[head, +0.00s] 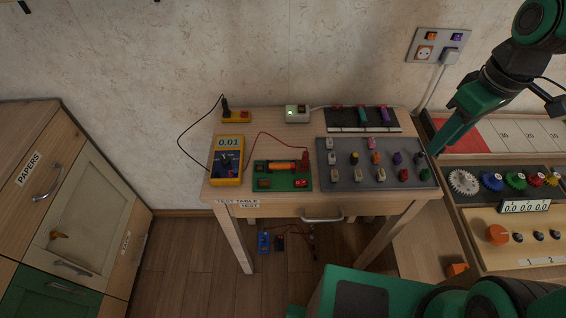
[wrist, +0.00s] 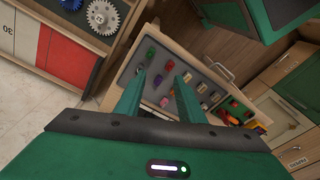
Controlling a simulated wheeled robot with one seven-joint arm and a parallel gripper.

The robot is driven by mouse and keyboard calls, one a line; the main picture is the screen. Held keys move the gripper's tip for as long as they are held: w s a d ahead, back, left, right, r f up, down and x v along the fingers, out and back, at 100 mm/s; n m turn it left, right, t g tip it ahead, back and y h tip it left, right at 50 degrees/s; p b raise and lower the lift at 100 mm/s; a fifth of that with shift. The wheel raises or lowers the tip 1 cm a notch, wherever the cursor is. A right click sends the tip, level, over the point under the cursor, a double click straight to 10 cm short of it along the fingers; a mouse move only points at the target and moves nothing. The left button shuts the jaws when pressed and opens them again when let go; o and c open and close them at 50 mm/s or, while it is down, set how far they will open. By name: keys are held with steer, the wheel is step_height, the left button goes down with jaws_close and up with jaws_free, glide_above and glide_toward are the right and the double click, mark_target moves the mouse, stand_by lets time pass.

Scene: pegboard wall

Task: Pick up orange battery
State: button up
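The orange battery (head: 283,166) lies across a green board (head: 264,184) on the test table, between the yellow multimeter (head: 227,160) and a grey pegged panel. In the wrist view a small orange-red patch on the table at right may be the battery, but it is too small to tell. My gripper (head: 435,152) is at the right edge of the table in the head view, well to the right of the battery. In the wrist view my gripper (wrist: 158,74) has its two fingers apart with nothing between them, pointing over the grey panel.
The grey panel (head: 340,184) with several coloured pegs lies between my gripper and the battery. A red wire and probe (head: 305,156) stand by the board's right end. A charger (head: 297,114) and a black tray (head: 345,128) with batteries are behind. Gears (head: 463,182) are at right.

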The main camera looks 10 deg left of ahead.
steer(key=w+a+f+n+y, duration=0.2)
steer(key=a+n, duration=0.5)
steer(key=a, duration=0.8)
steer(key=n+g+y, duration=0.2)
steer(key=n, duration=0.4)
glide_toward(284, 164)
steer(key=shift+x, duration=0.95)
steer(key=shift+h, duration=0.3)
steer(key=shift+a+x, duration=0.15)
steer(key=shift+x, duration=1.4)
steer(key=shift+a+x, duration=0.1)
steer(key=shift+x, duration=1.4)
steer(key=shift+r, duration=0.1)
steer(key=shift+c, duration=0.5)
jaws_close()
